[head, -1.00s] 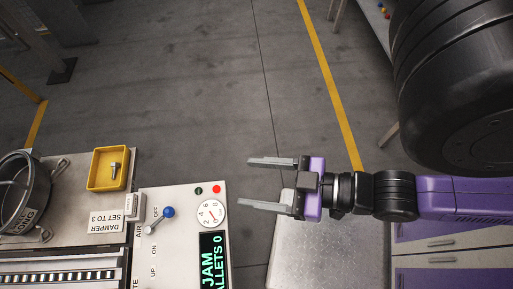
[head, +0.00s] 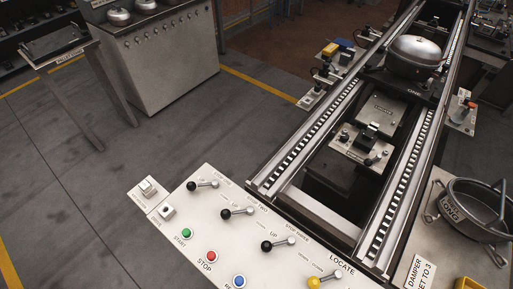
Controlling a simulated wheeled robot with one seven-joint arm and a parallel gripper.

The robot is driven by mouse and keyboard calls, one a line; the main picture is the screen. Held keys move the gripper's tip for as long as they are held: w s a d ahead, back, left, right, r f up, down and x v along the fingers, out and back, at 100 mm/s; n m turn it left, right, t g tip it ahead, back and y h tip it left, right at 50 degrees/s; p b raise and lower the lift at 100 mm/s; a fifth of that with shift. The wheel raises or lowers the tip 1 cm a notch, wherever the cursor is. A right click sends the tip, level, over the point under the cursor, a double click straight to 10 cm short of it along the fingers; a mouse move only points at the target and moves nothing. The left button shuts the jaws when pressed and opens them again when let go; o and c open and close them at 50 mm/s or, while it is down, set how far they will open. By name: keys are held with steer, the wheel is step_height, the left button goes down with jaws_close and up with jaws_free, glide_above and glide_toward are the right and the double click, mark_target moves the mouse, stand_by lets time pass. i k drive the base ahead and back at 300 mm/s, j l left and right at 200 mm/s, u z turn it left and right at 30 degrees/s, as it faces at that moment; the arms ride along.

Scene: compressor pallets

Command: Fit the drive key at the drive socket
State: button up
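The drive socket seems to be the small white block with a dark hole (head: 167,211) at the left edge of the control panel; the lettering by it is small but looks like "DRIVE". Another small plate with a raised pale block (head: 148,187) sits just beyond it. I cannot make out a drive key in this view. My gripper is not in view now; a second ago it was open and empty.
The control panel (head: 225,222) carries several levers and green, red and blue buttons. A conveyor (head: 290,160) holds a silver domed unit (head: 416,52). A metal cabinet (head: 165,62) and stand (head: 62,52) are across open floor.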

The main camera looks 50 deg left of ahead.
mark_target(145, 185)
steer(key=u, duration=0.5)
steer(key=j+u, duration=0.1)
steer(key=u, duration=0.9)
steer(key=i+u, duration=0.1)
steer(key=u, duration=0.35)
